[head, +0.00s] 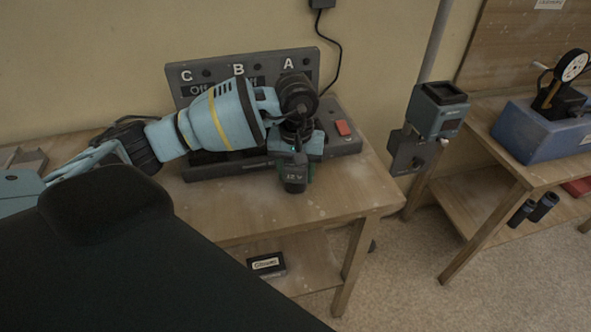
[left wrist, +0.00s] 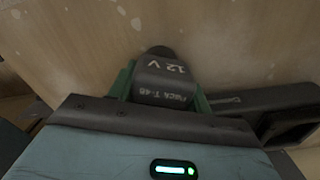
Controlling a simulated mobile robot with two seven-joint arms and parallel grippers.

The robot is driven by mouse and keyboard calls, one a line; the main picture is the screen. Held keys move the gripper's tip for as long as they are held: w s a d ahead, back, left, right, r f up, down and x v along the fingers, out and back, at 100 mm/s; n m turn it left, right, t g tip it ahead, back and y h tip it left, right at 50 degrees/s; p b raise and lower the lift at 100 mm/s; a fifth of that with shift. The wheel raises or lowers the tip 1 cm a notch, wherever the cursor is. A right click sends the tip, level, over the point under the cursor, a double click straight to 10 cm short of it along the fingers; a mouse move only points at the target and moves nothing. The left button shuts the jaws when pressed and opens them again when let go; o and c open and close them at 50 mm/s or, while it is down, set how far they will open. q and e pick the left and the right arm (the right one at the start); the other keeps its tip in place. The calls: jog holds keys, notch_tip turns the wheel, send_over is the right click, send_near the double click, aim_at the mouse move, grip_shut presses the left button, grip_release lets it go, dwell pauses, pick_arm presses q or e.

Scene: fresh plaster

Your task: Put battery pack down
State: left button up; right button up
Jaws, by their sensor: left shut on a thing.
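My right gripper is not in view.
A grey-teal device (head: 436,112) stands on a pole right of the table. Further right, a second bench holds a blue block (head: 545,130) with a dial gauge (head: 571,66). A small labelled box (head: 266,264) lies on the lower shelf. The table's front edge is bare.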

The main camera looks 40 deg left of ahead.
pick_arm(q)
jog(key=shift+f, duration=0.1)
jog(key=o, duration=1.3)
jog(key=shift+r, duration=0.2)
notch_tip(320, 180, up, 12)
jog(key=shift+f, duration=0.1)
